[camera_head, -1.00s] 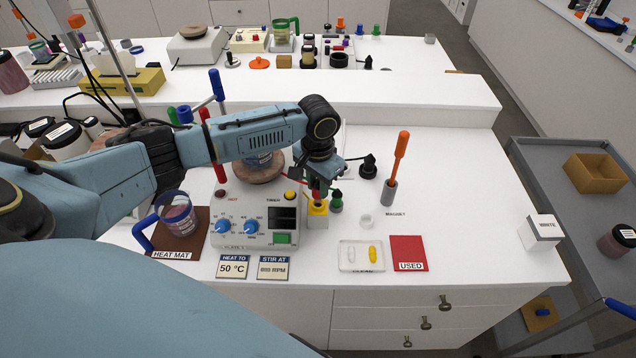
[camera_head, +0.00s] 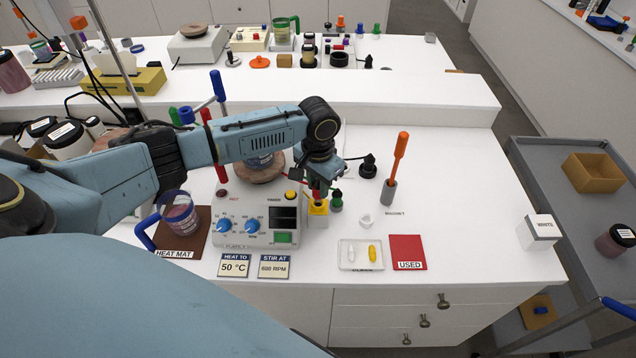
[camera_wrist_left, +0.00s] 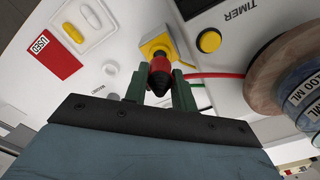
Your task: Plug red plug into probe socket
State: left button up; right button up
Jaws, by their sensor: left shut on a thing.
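My left gripper (camera_head: 320,191) points down beside the stirring hotplate. It is shut on the red plug (camera_wrist_left: 161,70), which sits between the green fingers in the left wrist view (camera_wrist_left: 160,88). The yellow socket block (camera_head: 317,219) stands at the hotplate's right side, directly under the plug. In the left wrist view the plug's far end meets the top of the yellow block (camera_wrist_left: 158,45); I cannot tell how deep it is in. A red cable and a green cable show behind the fingers. My right gripper is not in view.
The hotplate (camera_head: 230,240) carries a beaker on a round wooden-coloured top. An orange-handled tool (camera_head: 400,150) stands upright. A clear tray (camera_head: 347,264) and red USED mat (camera_head: 407,249) lie in front.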

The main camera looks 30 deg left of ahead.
aim_at(318, 183)
pick_arm(q)
jog(key=shift+p, duration=0.35)
jog(key=shift+f+b, duration=0.65)
jog(key=shift+f, duration=0.6)
dwell(0.5)
jog(key=o, duration=1)
jog(key=shift+o, duration=0.2)
notch_tip(318, 183, up, 13)
jog(key=shift+r+b, duration=0.2)
jog(key=shift+b, duration=0.2)
